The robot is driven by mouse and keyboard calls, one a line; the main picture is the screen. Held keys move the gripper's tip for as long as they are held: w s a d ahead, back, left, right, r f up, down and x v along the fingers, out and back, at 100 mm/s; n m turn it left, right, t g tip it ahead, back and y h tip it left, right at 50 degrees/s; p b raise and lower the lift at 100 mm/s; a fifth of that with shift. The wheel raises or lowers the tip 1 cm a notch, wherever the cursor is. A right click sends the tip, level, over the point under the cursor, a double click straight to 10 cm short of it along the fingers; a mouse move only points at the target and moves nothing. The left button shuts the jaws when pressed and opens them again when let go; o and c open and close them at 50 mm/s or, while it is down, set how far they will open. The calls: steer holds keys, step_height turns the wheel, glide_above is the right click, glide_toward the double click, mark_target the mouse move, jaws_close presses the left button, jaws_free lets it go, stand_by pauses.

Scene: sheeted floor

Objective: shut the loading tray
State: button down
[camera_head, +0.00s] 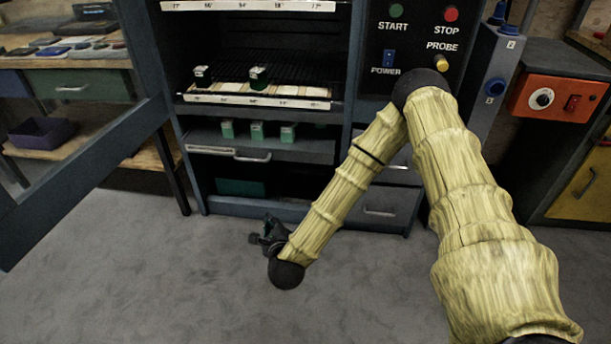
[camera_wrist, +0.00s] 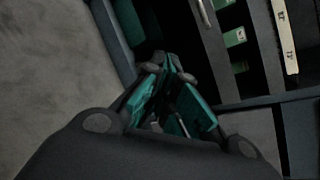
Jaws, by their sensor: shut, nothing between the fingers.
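The loading tray (camera_head: 308,156) looks like the dark drawer with a pale bar handle in the cabinet's middle. It appears to stand out from the cabinet, with 3 small green and white boxes (camera_head: 257,132) on it. In the wrist view the tray's handle (camera_wrist: 207,12) shows at the top, right of my fingers. My gripper (camera_head: 266,232) is low in front of the cabinet, below the tray and apart from it, above the floor. In the wrist view my gripper (camera_wrist: 168,65) has its dark and teal fingers together with nothing between them.
A rack shelf with a pale label strip (camera_head: 258,101) sits above the tray. An open dark door (camera_head: 95,150) swings out at the left. A lower drawer (camera_head: 385,207) is right of my forearm. A bench with a purple bin (camera_head: 42,133) stands left. The grey floor in front is clear.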

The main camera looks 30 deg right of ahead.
steer(key=w+d+r+m+h+b, duration=0.2)
steer(key=w+d+m+h+b, duration=0.15)
steer(key=d+m, duration=0.3)
steer(key=w+d+r+m+h+b, duration=0.25)
steer(key=d+m+h, duration=0.2)
steer(key=m, duration=0.25)
steer(key=b, duration=0.4)
glide_toward(307, 154)
steer(key=shift+n+t+y, duration=0.25)
steer(key=shift+t+y, duration=0.15)
steer(key=x, duration=0.2)
steer(key=f+x, duration=0.1)
steer(key=x, duration=0.2)
steer(key=shift+w+d, duration=0.1)
steer(key=shift+d, duration=0.25)
steer(key=shift+b+x, duration=0.3)
steer(key=shift+x, duration=0.45)
steer(key=shift+r, duration=0.1)
steer(key=b+x, duration=0.1)
steer(key=x, duration=0.3)
steer(key=shift+w+d, duration=0.1)
steer(key=shift+w, duration=0.1)
steer(key=shift+w+d+r, duration=0.2)
steer(key=shift+w+d, duration=0.05)
